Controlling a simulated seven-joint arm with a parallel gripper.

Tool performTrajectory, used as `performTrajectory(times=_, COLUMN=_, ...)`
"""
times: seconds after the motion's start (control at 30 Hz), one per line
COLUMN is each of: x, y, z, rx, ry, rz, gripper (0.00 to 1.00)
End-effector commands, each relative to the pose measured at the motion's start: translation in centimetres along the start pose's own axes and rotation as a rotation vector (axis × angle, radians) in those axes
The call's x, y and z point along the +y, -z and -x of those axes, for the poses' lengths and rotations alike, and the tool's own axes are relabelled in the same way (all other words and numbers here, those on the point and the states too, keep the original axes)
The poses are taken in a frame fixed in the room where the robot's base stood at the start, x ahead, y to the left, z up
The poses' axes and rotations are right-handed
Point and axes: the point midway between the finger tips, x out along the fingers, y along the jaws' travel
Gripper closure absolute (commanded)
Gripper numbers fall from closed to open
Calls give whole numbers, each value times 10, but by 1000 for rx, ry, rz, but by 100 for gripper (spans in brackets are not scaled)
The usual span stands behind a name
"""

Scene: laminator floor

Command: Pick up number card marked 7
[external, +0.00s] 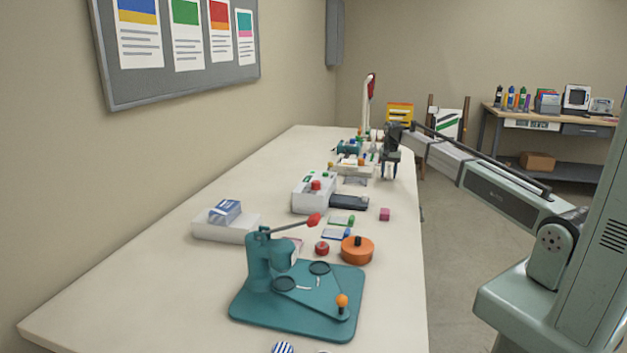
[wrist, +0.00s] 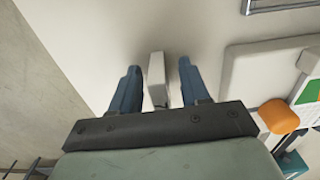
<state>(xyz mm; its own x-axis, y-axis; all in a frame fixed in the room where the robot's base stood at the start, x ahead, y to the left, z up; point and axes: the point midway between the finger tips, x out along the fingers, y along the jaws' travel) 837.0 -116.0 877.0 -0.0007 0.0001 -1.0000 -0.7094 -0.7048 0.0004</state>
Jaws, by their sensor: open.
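My gripper (external: 389,172) is at the far right side of the long table, pointing down. In the wrist view its two blue fingers (wrist: 158,68) are apart. A small white block-like piece (wrist: 157,82) stands between them, with a visible gap to the right finger and a smaller one to the left. No number shows on this piece, so I cannot tell whether it is the card marked 7. No readable 7 shows in either view.
A white tray-like item (wrist: 240,75) with an orange knob (wrist: 279,116) lies right of the fingers.

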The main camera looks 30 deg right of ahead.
Motion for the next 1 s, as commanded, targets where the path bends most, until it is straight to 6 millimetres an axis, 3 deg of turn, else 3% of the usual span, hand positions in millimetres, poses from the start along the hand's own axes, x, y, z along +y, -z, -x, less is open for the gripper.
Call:
performTrajectory(times=0.27, x=0, y=0, z=-3, rx=1, ry=1, rz=0, gripper=56)
performTrajectory(times=0.73, x=0, y=0, z=-3, rx=0, ry=0, rz=0, gripper=100)
performTrajectory(times=1.0, x=0, y=0, z=-2, rx=1, ry=0, rz=0, gripper=100)
